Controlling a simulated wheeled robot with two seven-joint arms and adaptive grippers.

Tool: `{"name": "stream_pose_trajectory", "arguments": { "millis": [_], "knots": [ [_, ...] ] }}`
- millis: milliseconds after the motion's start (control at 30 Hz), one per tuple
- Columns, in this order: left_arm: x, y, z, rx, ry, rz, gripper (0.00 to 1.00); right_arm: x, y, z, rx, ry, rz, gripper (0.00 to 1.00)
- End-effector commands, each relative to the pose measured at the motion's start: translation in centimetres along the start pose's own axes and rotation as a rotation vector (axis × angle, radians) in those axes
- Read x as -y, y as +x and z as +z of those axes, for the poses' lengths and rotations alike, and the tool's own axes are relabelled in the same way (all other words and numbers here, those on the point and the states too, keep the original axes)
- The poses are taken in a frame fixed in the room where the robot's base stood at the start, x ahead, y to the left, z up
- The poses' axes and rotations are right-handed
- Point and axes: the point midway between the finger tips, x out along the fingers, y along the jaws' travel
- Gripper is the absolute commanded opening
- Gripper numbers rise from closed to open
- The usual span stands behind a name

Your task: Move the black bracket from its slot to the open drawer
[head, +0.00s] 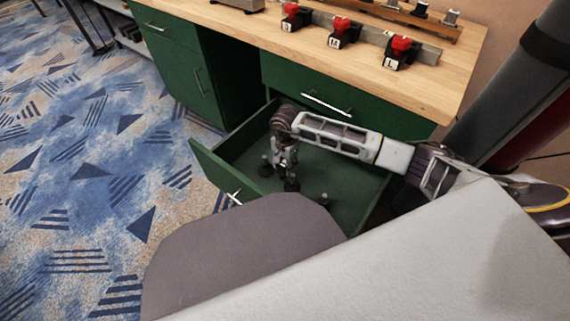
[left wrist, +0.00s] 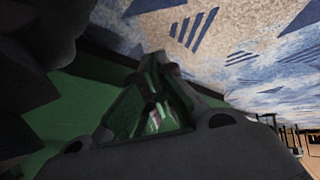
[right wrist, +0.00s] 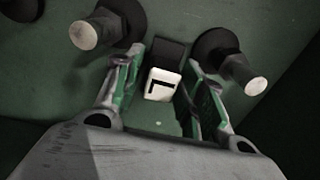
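A black bracket (right wrist: 169,55) with a white label bearing a dark L-shaped mark is low in the open drawer (head: 352,180), between two pegs in the right wrist view. My right gripper (head: 288,170) reaches down into the drawer; in the right wrist view its fingers (right wrist: 164,75) stand apart on either side of the bracket, with a visible gap at the left. Whether the bracket rests on the drawer floor is hard to tell. My left gripper (left wrist: 163,66) shows only in its dark wrist view, fingertips together with no object visible between them; it is outside the head view.
Dark-based pegs (right wrist: 95,28) stand in the drawer, another (right wrist: 245,75) close to the right finger. The wooden worktop (head: 270,27) carries several black holders with red tops (head: 341,32) along a metal rail (head: 428,52). Patterned carpet (head: 70,200) lies left.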

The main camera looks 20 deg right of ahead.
Motion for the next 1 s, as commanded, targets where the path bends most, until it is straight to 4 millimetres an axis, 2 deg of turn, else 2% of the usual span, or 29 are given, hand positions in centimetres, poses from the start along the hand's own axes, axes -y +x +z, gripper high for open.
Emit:
{"name": "stream_pose_trajectory", "arguments": {
  "millis": [567, 733, 833, 1000],
  "knots": [
    [0.0, -0.3, -0.1, 0.004, 0.001, -0.004, 0.00, 0.0, -0.4, 0.0, 0.001, 0.000, 0.000, 0.52],
    [0.0, -0.9, -0.2, 0.028, 0.010, -0.012, 0.00, 0.1, -2.1, -0.1, -0.001, 0.000, -0.002, 0.52],
    [-0.5, -2.1, -1.6, 0.035, 0.025, -0.013, 0.00, 0.0, -3.5, -0.1, -0.001, 0.000, -0.001, 0.52],
    [-0.5, -3.5, -2.3, 0.067, 0.040, -0.028, 0.00, 0.1, -6.0, -0.1, -0.001, -0.001, -0.002, 0.52]
  ]
}}
